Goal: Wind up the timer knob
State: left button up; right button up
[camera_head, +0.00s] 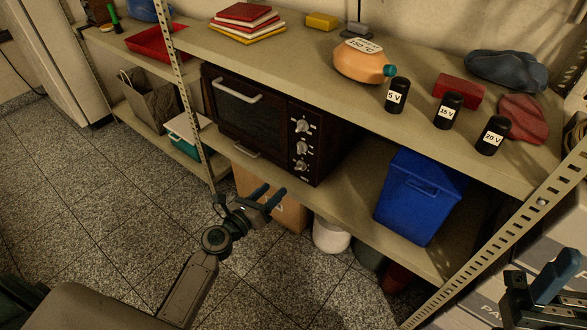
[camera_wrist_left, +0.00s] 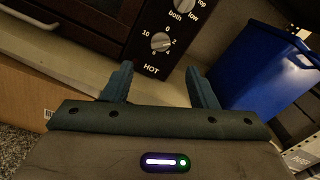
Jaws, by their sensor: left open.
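A dark oven (camera_head: 235,105) stands on the middle shelf with three silver knobs in a column on its right panel. The lowest knob (camera_head: 301,164) has a number dial around it and "HOT" below it in the left wrist view (camera_wrist_left: 160,42). The middle knob (camera_head: 302,147) sits above it, marked "both" and "low". My left gripper (camera_head: 271,193) is open and empty, in front of and below the oven. In the left wrist view its fingertips (camera_wrist_left: 160,74) are spread either side of the lowest knob's line, apart from it. My right gripper (camera_head: 535,285) is at the lower right.
A blue bin (camera_head: 420,195) stands right of the oven on the same shelf. The top shelf holds an orange container (camera_head: 360,62) and black labelled canisters (camera_head: 396,95). A perforated shelf post (camera_head: 185,85) rises at the oven's left. Open floor lies left of my arm.

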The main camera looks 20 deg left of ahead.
aim_at(297, 168)
pick_arm(q)
jog(key=b+x, duration=0.1)
jog(key=x, duration=0.9)
jog(key=shift+w+d, duration=0.15)
jog(key=shift+w, duration=0.1)
jog(key=c, duration=0.9)
